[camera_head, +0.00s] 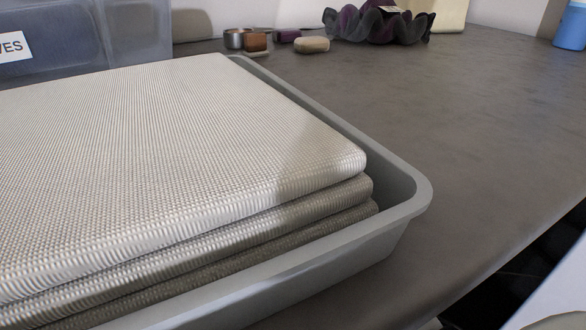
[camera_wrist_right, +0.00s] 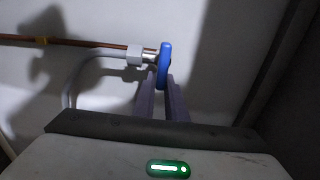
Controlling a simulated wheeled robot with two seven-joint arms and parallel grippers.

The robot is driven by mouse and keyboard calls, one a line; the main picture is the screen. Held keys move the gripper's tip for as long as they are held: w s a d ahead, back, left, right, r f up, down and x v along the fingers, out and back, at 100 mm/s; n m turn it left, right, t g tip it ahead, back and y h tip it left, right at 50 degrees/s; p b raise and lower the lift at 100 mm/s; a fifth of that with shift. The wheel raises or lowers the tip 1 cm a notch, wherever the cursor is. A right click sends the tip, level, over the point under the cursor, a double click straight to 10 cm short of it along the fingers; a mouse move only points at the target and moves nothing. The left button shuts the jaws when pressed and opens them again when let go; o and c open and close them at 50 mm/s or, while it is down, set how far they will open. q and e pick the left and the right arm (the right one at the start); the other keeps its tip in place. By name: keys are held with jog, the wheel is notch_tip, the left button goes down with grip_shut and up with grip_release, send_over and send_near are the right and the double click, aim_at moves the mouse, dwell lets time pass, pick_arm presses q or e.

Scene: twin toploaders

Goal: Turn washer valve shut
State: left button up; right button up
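The washer valve has a flat blue handle (camera_wrist_right: 164,65), seen nearly edge-on and upright in the right wrist view. It sits on a metal fitting at the right end of a copper pipe (camera_wrist_right: 90,43) along a pale wall. My right gripper (camera_wrist_right: 161,84) has its two purple-grey fingers close together, one on each side of the handle's lower end. They appear shut on it; the exact contact is too dark to see. Neither gripper shows in the head view, and the valve does not show there either. My left gripper is out of view.
A grey hose (camera_wrist_right: 85,72) bends down left of the valve. In the head view, a grey tray (camera_head: 412,200) of folded towels (camera_head: 190,130) fills the left of a dark counter (camera_head: 480,130). A clear labelled bin (camera_head: 110,35) stands behind. The counter's middle right is clear.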

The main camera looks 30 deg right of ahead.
jog(key=o, duration=0.4)
jog(key=shift+s, duration=0.1)
